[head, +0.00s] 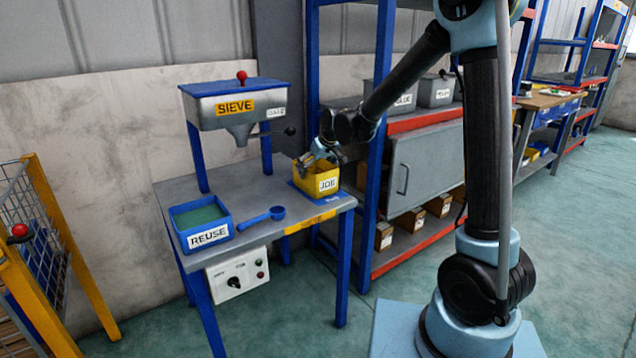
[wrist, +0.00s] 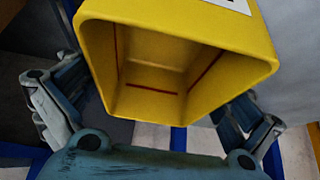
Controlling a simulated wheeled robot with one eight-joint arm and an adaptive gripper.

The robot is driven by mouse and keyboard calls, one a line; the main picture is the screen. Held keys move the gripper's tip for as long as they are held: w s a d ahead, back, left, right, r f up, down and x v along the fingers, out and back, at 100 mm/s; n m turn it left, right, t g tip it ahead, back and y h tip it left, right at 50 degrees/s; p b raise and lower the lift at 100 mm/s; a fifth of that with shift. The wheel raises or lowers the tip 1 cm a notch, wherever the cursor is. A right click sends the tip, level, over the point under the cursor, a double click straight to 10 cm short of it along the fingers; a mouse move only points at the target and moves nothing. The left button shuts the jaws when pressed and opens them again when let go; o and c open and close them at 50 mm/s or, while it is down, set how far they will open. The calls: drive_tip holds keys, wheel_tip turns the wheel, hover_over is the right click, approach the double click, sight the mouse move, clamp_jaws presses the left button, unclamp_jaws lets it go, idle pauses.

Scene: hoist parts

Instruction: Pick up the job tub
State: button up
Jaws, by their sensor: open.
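The job tub is a yellow open-topped box (head: 327,184) with a white label, standing on a blue mat at the right end of the grey bench (head: 262,196). My gripper (head: 309,161) is at the tub's upper left edge in the head view. In the wrist view the tub (wrist: 105,60) fills the upper middle, looks empty inside, and shows dark red lines on its inner walls. My gripper's open fingers (wrist: 160,112) lie on its left and right sides. Their tips are partly hidden behind the tub, and I cannot tell whether they touch it.
The SIEVE hopper (head: 235,108) stands above at the back. A blue-framed shelf (head: 378,130) rises close to the right. A yellow-framed cage (head: 40,230) stands left.

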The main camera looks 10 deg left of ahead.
drive_tip(key=c, duration=1.5)
